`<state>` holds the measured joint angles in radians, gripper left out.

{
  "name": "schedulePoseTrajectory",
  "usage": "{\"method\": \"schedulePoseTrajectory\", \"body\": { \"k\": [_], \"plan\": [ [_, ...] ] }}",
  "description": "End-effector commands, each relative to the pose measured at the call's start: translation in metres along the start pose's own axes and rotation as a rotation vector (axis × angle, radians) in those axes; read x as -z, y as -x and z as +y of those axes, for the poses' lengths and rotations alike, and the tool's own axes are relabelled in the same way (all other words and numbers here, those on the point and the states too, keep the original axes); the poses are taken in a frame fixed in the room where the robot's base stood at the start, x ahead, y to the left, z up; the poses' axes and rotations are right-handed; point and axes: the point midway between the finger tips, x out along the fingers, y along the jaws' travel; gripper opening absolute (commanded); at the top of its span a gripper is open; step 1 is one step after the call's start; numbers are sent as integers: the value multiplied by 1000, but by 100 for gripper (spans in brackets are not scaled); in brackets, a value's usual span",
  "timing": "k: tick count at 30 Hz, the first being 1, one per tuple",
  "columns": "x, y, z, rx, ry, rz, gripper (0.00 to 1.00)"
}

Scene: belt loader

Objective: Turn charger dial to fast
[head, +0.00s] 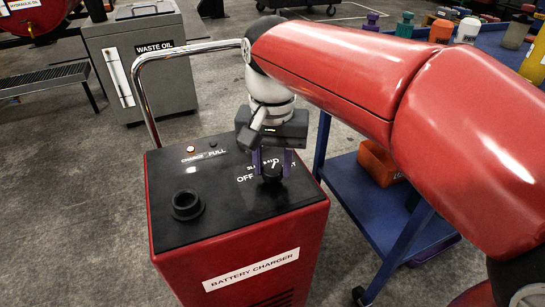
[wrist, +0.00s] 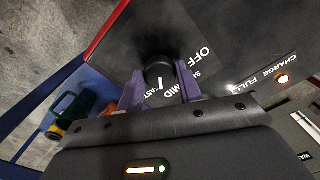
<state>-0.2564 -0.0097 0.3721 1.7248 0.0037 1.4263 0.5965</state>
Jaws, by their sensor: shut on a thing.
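The battery charger (head: 222,238) is a red box with a black top. Its black dial (head: 271,173) is at the right of that top, with OFF at its left and a partly covered label at its right. In the wrist view the dial (wrist: 158,73) sits between the two purple fingers. My gripper (head: 271,163) points down and is shut on the dial; it also shows in the wrist view (wrist: 160,80). The dial's white line lies near the MID and FAST labels; I cannot tell exactly which it marks. SLOW is partly hidden.
A black round socket (head: 187,205) and a lit charge lamp (head: 191,149) are on the charger top. A chrome handle (head: 150,100) arches behind. A blue cart (head: 375,205) with an orange bin (head: 380,162) stands close at the right. A waste oil cabinet (head: 145,65) is behind.

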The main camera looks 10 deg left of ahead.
Motion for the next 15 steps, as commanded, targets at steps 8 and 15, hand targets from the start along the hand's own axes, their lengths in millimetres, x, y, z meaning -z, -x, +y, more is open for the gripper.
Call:
{"method": "schedulePoseTrajectory", "body": {
  "k": [8, 15],
  "plan": [
    [0, 0, 0, 2, -219, 2, 13],
    [1, 0, 0, 2, -345, 2, 13]
  ]
}}
